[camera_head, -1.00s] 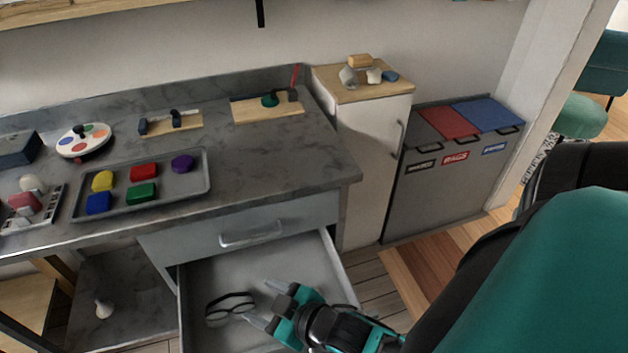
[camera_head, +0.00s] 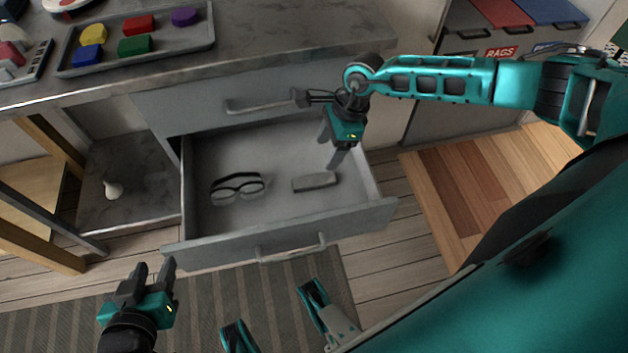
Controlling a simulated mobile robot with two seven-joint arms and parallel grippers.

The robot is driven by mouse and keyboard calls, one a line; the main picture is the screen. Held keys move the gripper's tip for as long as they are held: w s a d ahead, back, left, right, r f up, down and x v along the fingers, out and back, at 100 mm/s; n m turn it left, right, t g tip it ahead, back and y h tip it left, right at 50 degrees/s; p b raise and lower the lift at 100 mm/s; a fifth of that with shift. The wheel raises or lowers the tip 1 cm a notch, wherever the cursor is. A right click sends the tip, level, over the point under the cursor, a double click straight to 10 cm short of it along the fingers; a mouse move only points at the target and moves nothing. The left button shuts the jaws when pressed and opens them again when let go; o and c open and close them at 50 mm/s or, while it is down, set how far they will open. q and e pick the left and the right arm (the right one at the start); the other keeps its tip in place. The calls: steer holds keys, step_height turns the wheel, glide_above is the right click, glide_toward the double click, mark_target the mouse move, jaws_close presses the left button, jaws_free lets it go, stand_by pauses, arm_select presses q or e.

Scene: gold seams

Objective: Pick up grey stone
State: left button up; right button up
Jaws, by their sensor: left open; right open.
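A grey stone (camera_head: 315,182), a flat oblong bar, lies on the floor of the open drawer (camera_head: 270,222), right of a pair of black-framed glasses (camera_head: 237,185). My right gripper (camera_head: 330,152) is open and points down just above the stone's right part. Its fingers are empty, and I cannot tell whether a fingertip touches the stone. My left gripper (camera_head: 154,266) is open and empty, outside the drawer at the lower left, over the striped rug.
The drawer's front panel and side walls surround the stone. The grey counter (camera_head: 300,40) is above it, with a tray (camera_head: 190,46) of coloured blocks at the left. A closed drawer handle (camera_head: 262,103) is behind my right gripper.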

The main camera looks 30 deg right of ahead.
steer(key=b, duration=0.2)
glide_above(314, 180)
steer(key=d, duration=0.2)
steer(key=shift+h, duration=0.3)
steer(key=f, duration=0.6)
steer(key=shift+s+a+f, duration=0.1)
steer(key=shift+s+f, duration=0.3)
steer(key=b+x, duration=0.2)
steer(key=x, duration=0.3)
steer(key=shift+w+f, duration=0.15)
steer(key=shift+f, duration=0.25)
steer(key=shift+c, duration=0.5)
steer(key=c, duration=0.4)
jaws_close()
